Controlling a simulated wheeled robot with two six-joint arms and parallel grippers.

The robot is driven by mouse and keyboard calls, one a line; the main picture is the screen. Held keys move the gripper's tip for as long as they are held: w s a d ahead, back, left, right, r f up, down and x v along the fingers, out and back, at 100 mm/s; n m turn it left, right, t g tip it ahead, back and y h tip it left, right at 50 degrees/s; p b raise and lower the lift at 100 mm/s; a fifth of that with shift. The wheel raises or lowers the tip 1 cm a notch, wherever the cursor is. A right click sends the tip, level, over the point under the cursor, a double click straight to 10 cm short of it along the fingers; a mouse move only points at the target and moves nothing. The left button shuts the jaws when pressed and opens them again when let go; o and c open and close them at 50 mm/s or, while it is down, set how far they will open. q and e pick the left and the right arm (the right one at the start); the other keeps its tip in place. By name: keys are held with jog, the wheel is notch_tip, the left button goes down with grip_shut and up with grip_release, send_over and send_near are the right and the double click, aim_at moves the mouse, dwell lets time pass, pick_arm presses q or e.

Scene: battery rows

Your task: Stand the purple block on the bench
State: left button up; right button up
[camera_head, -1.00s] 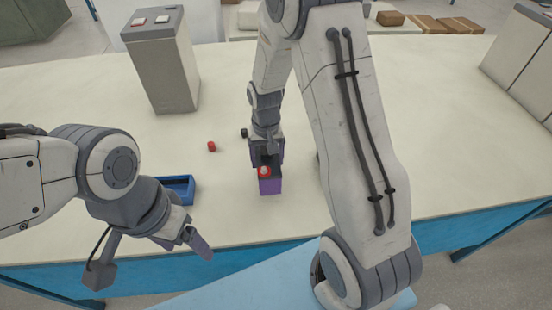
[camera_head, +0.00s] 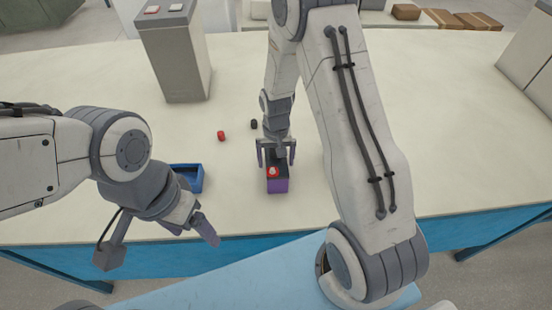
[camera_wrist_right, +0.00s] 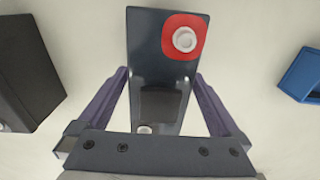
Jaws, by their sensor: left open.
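The purple block (camera_head: 278,185) stands upright on the bench (camera_head: 420,130), near its front edge. It has a purple lower part, a dark top and a red-ringed terminal; the dark top (camera_wrist_right: 155,60) fills the middle of the right wrist view. My right gripper (camera_head: 276,158) is over the block's far end, with its two fingers spread wider than the block on either side. The right wrist view shows these fingers (camera_wrist_right: 162,75) beside the block's dark top. My left gripper (camera_head: 203,222) is open and empty, hanging at the bench's front edge, left of the block.
A blue tray (camera_head: 196,180) lies left of the block. A small red cap (camera_head: 221,136) and a small black cap (camera_head: 254,124) lie behind it. A tall grey box (camera_head: 180,65) stands at the back left.

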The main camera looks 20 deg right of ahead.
notch_tip(320, 180, up, 12)
jog(key=shift+f+b, duration=0.15)
jog(key=shift+b, duration=0.4)
jog(key=s+a+r+n, duration=0.3)
jog(key=s+a+r, duration=0.1)
jog(key=s+a, duration=0.25)
jog(key=s+a+r+n, duration=0.35)
jog(key=s+a, duration=0.25)
jog(key=s, duration=0.2)
jog(key=s+a+n+y, duration=0.1)
jog(key=s+n, duration=0.3)
jog(key=s, duration=0.5)
jog(key=shift+s+a+r, duration=0.2)
jog(key=shift+a+r, duration=0.1)
jog(key=shift+r, duration=0.05)
